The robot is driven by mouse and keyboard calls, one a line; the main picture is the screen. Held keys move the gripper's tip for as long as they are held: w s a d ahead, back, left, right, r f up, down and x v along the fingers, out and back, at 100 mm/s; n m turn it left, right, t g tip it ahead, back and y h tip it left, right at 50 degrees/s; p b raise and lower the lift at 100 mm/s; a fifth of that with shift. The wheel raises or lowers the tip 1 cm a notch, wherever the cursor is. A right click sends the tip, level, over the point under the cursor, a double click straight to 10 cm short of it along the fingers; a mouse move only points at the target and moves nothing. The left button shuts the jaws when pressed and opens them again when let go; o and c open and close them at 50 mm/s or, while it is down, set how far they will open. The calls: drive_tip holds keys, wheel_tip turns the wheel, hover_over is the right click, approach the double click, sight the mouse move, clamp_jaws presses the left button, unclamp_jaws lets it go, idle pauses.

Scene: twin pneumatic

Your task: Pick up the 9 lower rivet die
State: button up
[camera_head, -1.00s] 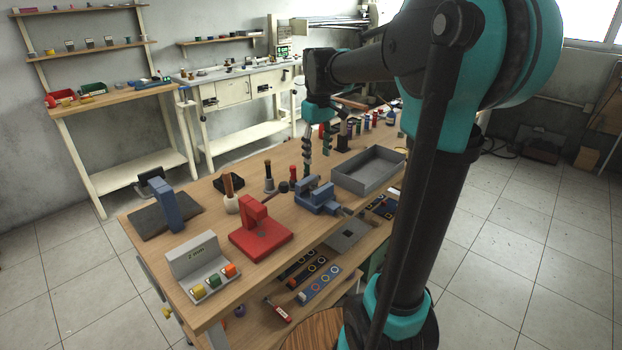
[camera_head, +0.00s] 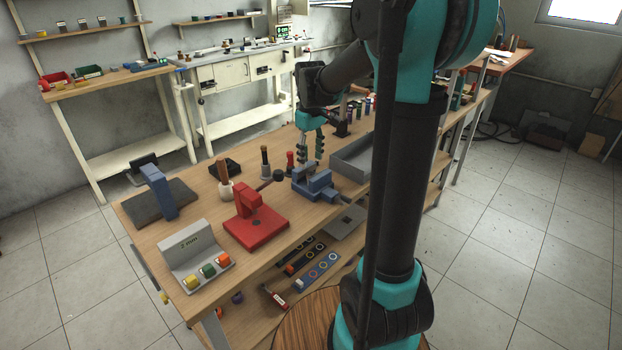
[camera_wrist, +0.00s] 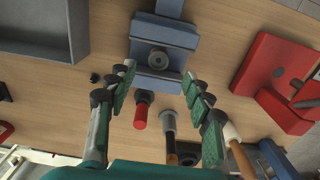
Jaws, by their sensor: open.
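My gripper (camera_head: 311,158) hangs over the wooden bench, behind the blue vise (camera_head: 312,184), with its jaws apart and empty. In the wrist view my gripper (camera_wrist: 159,88) has its two green-padded fingers on either side of the view. The blue vise (camera_wrist: 164,36) lies above the fingertips there, with a grey round piece (camera_wrist: 157,57) on it. A red-topped upright tool (camera_wrist: 142,110) and a grey-and-black tool (camera_wrist: 169,128) stand between the fingers, apart from them.
A grey tray (camera_head: 352,160) is right of the vise. A red press (camera_head: 256,226), a grey holder with coloured pieces (camera_head: 196,254) and a wooden-handled tool (camera_head: 225,186) stand at left. Boards with coloured rings (camera_head: 318,268) lie on the lower shelf. Bare bench shows between them.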

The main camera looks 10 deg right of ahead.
sight(311, 174)
drive_tip(key=shift+w+f, duration=0.15)
drive_tip(key=shift+f, duration=2.65)
clamp_jaws()
